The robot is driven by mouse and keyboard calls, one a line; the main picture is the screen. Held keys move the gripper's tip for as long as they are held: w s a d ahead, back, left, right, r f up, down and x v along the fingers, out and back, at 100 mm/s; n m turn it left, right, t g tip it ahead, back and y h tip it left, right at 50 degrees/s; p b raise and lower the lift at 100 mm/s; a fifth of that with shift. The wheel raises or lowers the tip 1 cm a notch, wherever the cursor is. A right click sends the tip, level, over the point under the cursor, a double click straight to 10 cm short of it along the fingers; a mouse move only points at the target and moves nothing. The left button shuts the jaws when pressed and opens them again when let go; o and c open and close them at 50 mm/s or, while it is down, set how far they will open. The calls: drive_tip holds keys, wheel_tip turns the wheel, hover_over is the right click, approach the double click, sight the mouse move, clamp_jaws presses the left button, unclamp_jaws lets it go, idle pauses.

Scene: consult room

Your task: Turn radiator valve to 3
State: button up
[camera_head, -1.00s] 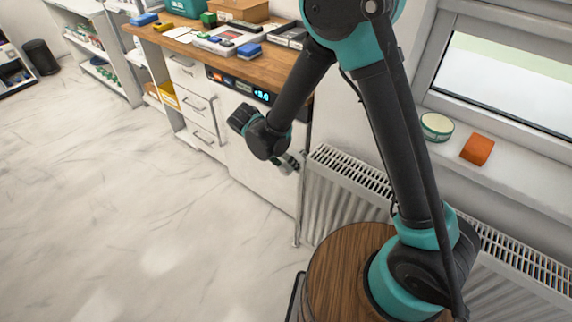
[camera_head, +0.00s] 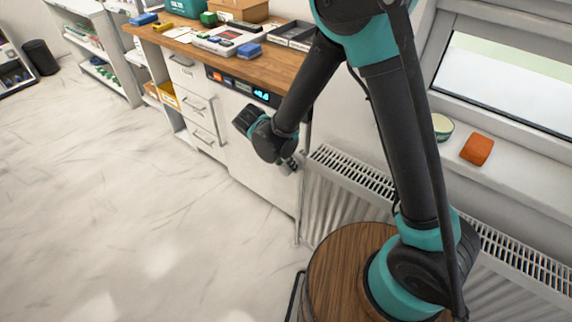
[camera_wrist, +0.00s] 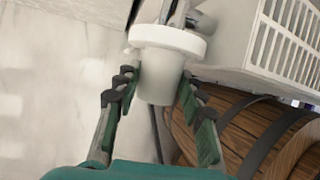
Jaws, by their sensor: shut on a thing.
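The radiator valve (camera_wrist: 160,70) is a white knob with a wider collar at its far end, in the middle of the wrist view. My gripper (camera_wrist: 158,92) has its dark green fingers on both sides of the knob and is shut on it. The number marks on the knob cannot be made out. In the head view my gripper (camera_head: 289,165) is at the left end of the radiator (camera_head: 335,195), and my wrist hides the valve. The radiator grille also shows at the upper right of the wrist view (camera_wrist: 290,40).
A wooden counter with drawers (camera_head: 285,75) stands just behind my gripper. The window sill (camera_head: 520,175) holds an orange block (camera_head: 477,149) and a round green-and-white tin (camera_head: 442,127). The floor (camera_head: 120,210) on the left is clear.

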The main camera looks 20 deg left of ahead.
drive_tip(key=shift+s+d+m+t+y, duration=0.15)
drive_tip(key=shift+t+y, duration=0.15)
drive_tip(key=shift+y, duration=0.45)
drive_tip(key=shift+w+d+m+t+y, duration=0.1)
drive_tip(key=shift+m+t+y, duration=0.15)
drive_tip(key=shift+y, duration=0.45)
drive_tip(key=shift+s+d+m+t+y, duration=0.1)
drive_tip(key=shift+t+y, duration=0.25)
drive_tip(key=shift+y, duration=0.4)
drive_tip(key=o, duration=1.1)
drive_tip(key=shift+o, duration=0.2)
drive_tip(key=v, duration=1.2)
